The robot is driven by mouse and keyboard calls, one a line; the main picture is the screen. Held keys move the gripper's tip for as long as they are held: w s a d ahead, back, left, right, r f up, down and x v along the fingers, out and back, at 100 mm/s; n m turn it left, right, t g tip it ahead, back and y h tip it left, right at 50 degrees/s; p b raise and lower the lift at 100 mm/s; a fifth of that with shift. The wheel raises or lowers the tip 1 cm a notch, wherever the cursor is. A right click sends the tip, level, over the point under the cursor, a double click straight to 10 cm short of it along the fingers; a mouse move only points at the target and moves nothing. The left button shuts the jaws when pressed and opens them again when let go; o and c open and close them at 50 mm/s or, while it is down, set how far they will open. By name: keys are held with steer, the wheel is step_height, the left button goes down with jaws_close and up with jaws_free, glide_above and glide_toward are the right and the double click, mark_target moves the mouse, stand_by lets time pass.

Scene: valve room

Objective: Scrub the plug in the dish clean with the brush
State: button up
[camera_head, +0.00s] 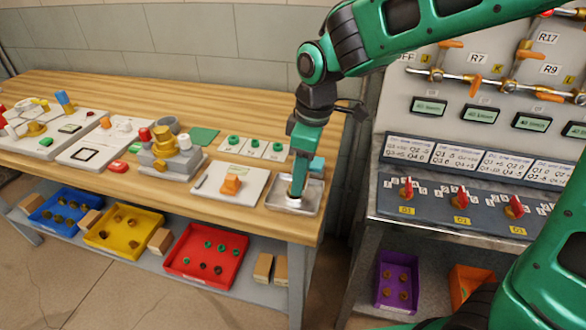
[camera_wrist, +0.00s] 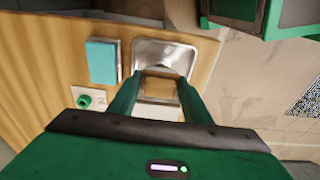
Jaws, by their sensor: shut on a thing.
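The dish (camera_head: 308,190) is a shallow metal tray at the right end of the wooden bench. It also shows in the wrist view (camera_wrist: 165,54). My gripper (camera_head: 297,180) points down over the dish, its tips low inside the rim. In the wrist view, my gripper (camera_wrist: 160,92) is shut on a square brown wooden-looking block (camera_wrist: 160,86), which I take to be the top of the brush. The brush's lower end is hidden by my fingers. I cannot make out the plug; the gripper and brush cover the dish's middle.
A blue block (camera_wrist: 101,62) stands beside the dish. A white board with an orange piece (camera_head: 231,185) lies left of it, and cards with green plugs (camera_head: 253,144) lie behind. The valve panel (camera_head: 455,200) stands to the right, across a gap.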

steer(key=shift+d+f, duration=0.1)
steer(key=a, duration=0.1)
steer(key=w+a, duration=0.1)
steer(key=shift+a, duration=0.3)
steer(key=shift+s+d, duration=0.2)
steer(key=shift+d, duration=0.1)
steer(key=shift+s+d, duration=0.3)
steer(key=shift+d, duration=0.4)
steer(key=shift+s+d, duration=0.1)
steer(key=shift+d, duration=0.05)
steer(key=shift+w+a, duration=0.25)
steer(key=shift+w, duration=0.05)
steer(key=shift+w+a, duration=0.2)
steer(key=shift+a, duration=0.5)
steer(key=shift+s+d, duration=0.3)
steer(key=shift+d, duration=0.05)
steer(key=shift+s+d, duration=0.15)
steer(key=shift+d, duration=0.55)
steer(key=shift+a, duration=0.1)
steer(key=shift+w+a, duration=0.3)
steer(key=shift+a, duration=0.25)
steer(key=shift+w+a, duration=0.25)
steer(key=shift+a, duration=0.3)
step_height(320, 180, up, 3)
steer(key=shift+s+f, duration=0.1)
steer(key=shift+s, duration=0.05)
steer(key=shift+a+r, duration=0.1)
steer(key=shift+r, duration=2.6)
